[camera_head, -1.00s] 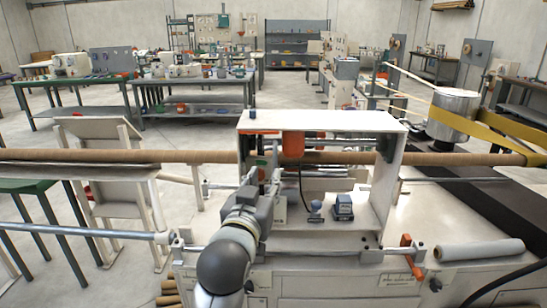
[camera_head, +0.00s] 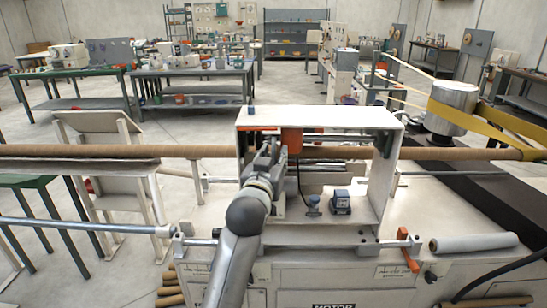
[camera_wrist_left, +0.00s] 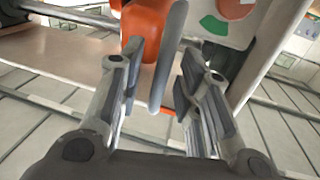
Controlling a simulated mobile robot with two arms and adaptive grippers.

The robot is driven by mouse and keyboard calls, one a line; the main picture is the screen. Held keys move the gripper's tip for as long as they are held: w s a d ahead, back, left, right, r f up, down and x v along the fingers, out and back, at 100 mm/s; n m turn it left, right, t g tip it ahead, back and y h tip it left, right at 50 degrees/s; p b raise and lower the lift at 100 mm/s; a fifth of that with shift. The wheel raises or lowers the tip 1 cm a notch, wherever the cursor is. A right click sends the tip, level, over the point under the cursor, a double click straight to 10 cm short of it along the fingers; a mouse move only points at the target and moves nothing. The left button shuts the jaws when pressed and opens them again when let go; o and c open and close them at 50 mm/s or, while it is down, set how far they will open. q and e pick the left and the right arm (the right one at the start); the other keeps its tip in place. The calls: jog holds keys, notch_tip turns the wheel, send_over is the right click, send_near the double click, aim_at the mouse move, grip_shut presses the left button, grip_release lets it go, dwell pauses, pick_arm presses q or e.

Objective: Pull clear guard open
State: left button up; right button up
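The white winder housing (camera_head: 320,116) stands in the middle of the head view, its front open. I cannot make out a clear guard for certain in either view. My left gripper (camera_head: 271,147) is at the left side of the housing opening, close to the orange part (camera_head: 292,139) under its top. In the left wrist view my left gripper (camera_wrist_left: 160,85) is open, its two fingers apart. A grey rounded bar or cable (camera_wrist_left: 168,60) runs between or just beyond the fingers; contact cannot be told. The orange part (camera_wrist_left: 148,25) is just beyond. My right gripper is not in view.
A long brown tube (camera_head: 100,151) runs across the machine through the housing. An orange lever (camera_head: 409,245) and a pale roll (camera_head: 474,243) are at front right. A yellow belt (camera_head: 490,123) wraps a metal drum (camera_head: 449,106).

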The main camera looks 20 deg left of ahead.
pick_arm(q)
jog(key=shift+c, duration=0.5)
grip_shut()
